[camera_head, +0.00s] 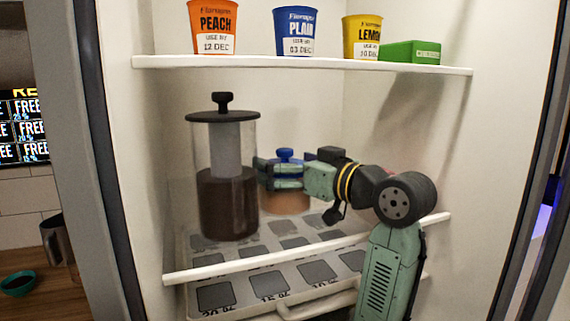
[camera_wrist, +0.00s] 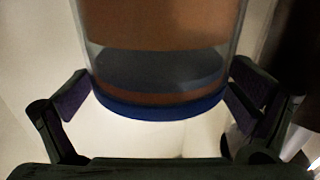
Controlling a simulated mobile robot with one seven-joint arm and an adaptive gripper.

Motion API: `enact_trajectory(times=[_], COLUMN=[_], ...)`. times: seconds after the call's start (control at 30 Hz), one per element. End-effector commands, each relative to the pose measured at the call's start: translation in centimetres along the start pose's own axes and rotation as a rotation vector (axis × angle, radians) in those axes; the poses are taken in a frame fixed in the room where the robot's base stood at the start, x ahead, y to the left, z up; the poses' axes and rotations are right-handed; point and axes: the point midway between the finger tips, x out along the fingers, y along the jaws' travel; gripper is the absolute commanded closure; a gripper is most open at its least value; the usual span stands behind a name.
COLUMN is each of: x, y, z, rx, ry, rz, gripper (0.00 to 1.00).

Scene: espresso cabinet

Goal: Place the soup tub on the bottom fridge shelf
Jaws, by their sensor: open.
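The soup tub (camera_head: 287,200) is a clear tub with orange-brown contents and a blue lid with a knob. It is upright inside the fridge, behind the lower shelf's white front edge (camera_head: 300,250). My gripper (camera_head: 280,175) reaches in from the right at the height of its upper part. In the wrist view the tub (camera_wrist: 155,30) with its blue rim lies between the two spread fingers of my gripper (camera_wrist: 160,95). The fingers are open. My gripper partly hides the tub in the head view, and I cannot tell whether its base touches the shelf.
A tall plunger jug (camera_head: 228,205) with dark contents stands just left of the tub. The upper shelf (camera_head: 330,65) holds orange, blue and yellow cups and a green box (camera_head: 410,52). A tray with dark squares (camera_head: 215,298) shows low down. Fridge walls flank both sides.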

Motion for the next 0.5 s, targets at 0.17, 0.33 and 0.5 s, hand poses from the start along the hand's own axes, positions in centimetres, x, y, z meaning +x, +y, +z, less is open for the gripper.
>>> enact_trajectory(times=[0.17, 0.33, 0.5], x=[-3.2, -7.0, -10.0], y=[0.1, 0.1, 0.1], z=[0.3, 0.3, 0.2], rx=[-0.002, -0.003, -0.002], ry=[0.004, 0.003, 0.002], rz=[0.005, 0.005, 0.004], gripper=[0.00, 0.00, 0.00])
